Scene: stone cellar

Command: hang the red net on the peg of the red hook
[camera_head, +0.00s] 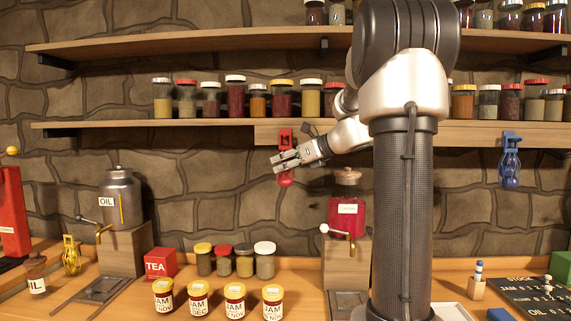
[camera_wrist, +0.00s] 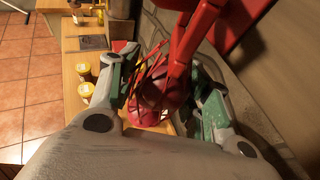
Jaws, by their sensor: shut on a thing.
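The red hook (camera_head: 286,137) is fixed to the board under the lower shelf, left of my arm. The red net (camera_head: 286,179) hangs just below it, with my gripper (camera_head: 281,160) across its upper part. My gripper is shut on the net. In the wrist view, the net (camera_wrist: 150,92) with a round red thing inside shows between the fingers (camera_wrist: 165,82). The red hook (camera_wrist: 195,45) is very close there, overlapping the net in the picture. The hook's peg and the net's loop are largely hidden, so I cannot tell whether the loop is around the peg.
A blue hook (camera_head: 512,139) with a blue net (camera_head: 510,168) is at the right. A yellow net (camera_head: 71,255) stands on the counter at left. A red dispenser (camera_head: 347,215) stands below right of my gripper. Jam jars (camera_head: 234,299) stand in front. Jars line the shelf (camera_head: 200,123) above.

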